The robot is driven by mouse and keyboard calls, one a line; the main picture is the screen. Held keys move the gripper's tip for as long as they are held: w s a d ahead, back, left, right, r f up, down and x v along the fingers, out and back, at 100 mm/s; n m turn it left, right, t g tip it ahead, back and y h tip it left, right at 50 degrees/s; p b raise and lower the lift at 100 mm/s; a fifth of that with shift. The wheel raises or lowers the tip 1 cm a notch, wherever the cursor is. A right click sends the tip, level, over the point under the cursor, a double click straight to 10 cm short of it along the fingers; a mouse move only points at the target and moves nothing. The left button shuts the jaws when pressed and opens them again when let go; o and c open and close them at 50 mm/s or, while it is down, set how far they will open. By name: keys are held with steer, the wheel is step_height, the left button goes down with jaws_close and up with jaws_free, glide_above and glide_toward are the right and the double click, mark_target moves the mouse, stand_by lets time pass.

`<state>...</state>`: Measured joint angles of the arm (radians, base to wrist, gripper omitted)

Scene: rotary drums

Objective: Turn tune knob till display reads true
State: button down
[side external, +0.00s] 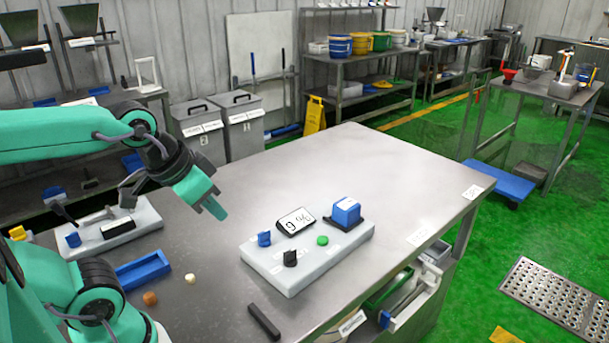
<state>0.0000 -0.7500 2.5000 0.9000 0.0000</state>
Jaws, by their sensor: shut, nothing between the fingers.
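A pale control panel (318,263) lies on the steel table. It bears a tilted display (296,221) with dark marks on white that I cannot read surely. A blue knob (264,239) stands at its left and a black knob (290,258) at its front. Which one is the tune knob I cannot tell, as no label is legible. My gripper (217,209) is shut and empty, pointing down to the right. It is in the air left of the panel, apart from both knobs.
The panel also bears a green button (322,240) and a blue block (346,211) on a black base. A second panel (146,222), a blue tray (143,270), small pieces and a black bar (264,322) lie nearby. The table's back right is clear.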

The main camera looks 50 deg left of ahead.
steer(key=c, duration=2.2)
jaws_free()
steer(key=c, duration=1.4)
jaws_free()
steer(key=shift+w, duration=0.1)
steer(key=shift+c, duration=0.2)
steer(key=g, duration=0.5)
glide_toward(264, 232)
steer(key=shift+d+f+n, duration=0.2)
steer(key=shift+n, duration=0.1)
steer(key=shift+w+a+f+g, duration=0.3)
steer(key=shift+f, duration=0.15)
steer(key=shift+f, duration=3.9)
